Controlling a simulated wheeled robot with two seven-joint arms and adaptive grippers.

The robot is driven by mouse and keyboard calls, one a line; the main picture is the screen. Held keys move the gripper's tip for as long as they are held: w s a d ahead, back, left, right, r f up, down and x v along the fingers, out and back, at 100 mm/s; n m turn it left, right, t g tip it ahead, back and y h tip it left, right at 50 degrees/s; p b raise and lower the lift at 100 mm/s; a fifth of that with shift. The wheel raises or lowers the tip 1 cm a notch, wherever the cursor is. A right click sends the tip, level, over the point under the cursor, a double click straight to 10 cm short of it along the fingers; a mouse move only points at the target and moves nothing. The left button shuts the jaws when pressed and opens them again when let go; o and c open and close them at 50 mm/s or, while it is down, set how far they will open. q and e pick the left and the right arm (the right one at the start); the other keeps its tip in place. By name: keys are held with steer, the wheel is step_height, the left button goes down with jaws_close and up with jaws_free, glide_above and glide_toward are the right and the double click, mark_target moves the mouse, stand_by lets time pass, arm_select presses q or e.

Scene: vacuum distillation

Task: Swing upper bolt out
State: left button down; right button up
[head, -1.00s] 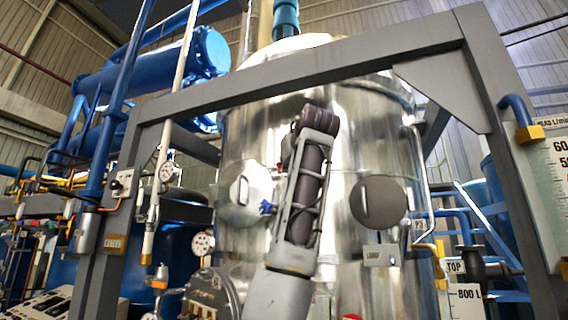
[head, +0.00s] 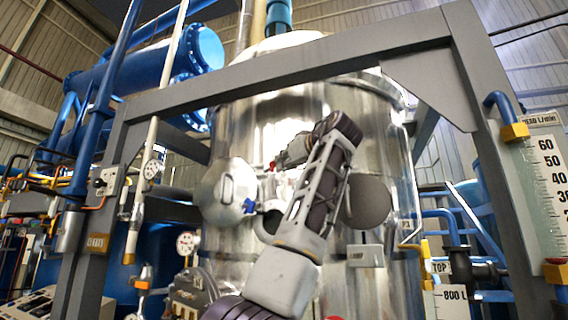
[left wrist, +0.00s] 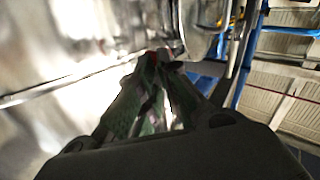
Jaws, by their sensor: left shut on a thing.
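My left gripper (head: 289,156) reaches left from the bent wrist, close in front of the steel vessel. It is shut on a small red piece, which I take to be the upper bolt (head: 272,164), at the upper right edge of the round steel cover (head: 226,188). In the left wrist view the fingers (left wrist: 158,62) come together, with dark red (left wrist: 174,65) at their tips. The fingers hide most of the bolt. A blue knob (head: 249,206) sits lower on the cover's right side. My right gripper is not in view.
A grey steel frame (head: 290,68) crosses in front of the vessel (head: 300,110), above my arm. A dark round disc (head: 367,202) is on the vessel behind and right of my forearm. A pressure gauge (head: 187,243) is at the lower left.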

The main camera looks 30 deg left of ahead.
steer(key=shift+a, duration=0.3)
